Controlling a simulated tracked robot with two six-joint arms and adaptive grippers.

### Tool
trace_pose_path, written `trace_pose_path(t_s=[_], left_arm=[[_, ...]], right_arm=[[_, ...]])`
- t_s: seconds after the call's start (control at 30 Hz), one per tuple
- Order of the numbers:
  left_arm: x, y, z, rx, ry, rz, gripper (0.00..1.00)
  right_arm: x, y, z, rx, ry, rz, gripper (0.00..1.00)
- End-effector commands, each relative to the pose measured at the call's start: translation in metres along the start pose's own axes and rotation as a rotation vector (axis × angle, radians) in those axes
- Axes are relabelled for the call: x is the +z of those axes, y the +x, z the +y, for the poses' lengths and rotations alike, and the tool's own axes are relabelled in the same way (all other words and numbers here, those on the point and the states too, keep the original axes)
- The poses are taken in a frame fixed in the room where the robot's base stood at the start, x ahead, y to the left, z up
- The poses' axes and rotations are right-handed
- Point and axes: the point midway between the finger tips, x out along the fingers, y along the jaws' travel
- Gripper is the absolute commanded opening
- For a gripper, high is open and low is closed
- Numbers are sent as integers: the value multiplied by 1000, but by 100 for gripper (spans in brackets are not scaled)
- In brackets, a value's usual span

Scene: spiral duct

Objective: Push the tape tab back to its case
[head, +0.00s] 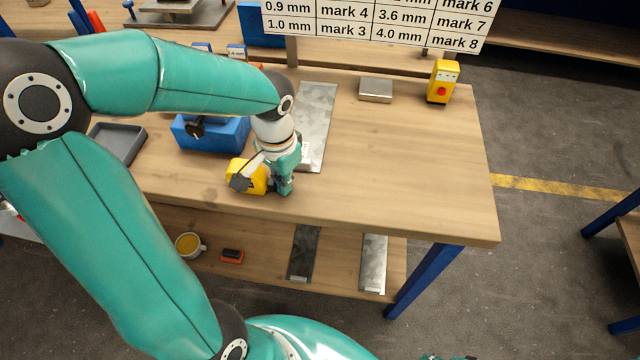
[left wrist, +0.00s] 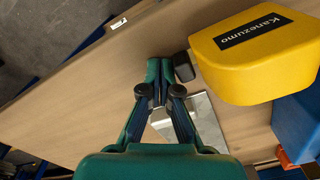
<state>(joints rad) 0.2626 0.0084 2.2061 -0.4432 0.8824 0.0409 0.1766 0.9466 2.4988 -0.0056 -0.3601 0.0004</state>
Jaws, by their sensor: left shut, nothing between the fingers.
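The yellow tape case (head: 258,178), lettered "Kanezumo", sits near the front edge of the bench. It fills the upper right of the left wrist view (left wrist: 270,65). A small dark block (left wrist: 183,67), which looks like the tape tab, is at the case's left side in that view; I cannot tell if a gap separates them. My left gripper (head: 284,188) is shut and empty, pointing down just right of the case. Its fingertips (left wrist: 160,73) are beside the dark block, close to or touching it.
A metal plate (head: 316,125) lies behind the gripper, and a blue block (head: 212,137) is behind the case. A grey tray (head: 118,142) is at left. A small metal block (head: 376,88) and a yellow box with a red button (head: 442,82) stand back right. The bench's right front is clear.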

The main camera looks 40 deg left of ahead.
Motion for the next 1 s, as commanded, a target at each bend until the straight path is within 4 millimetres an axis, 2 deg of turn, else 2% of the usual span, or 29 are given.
trace_pose_path(t_s=[0.27,1.0], left_arm=[[-1,-10,2,0,1,0,0],[-9,-67,16,0,1,0,0]], right_arm=[[0,-8,-3,0,0,0,40],[0,-50,-18,0,0,0,40]])
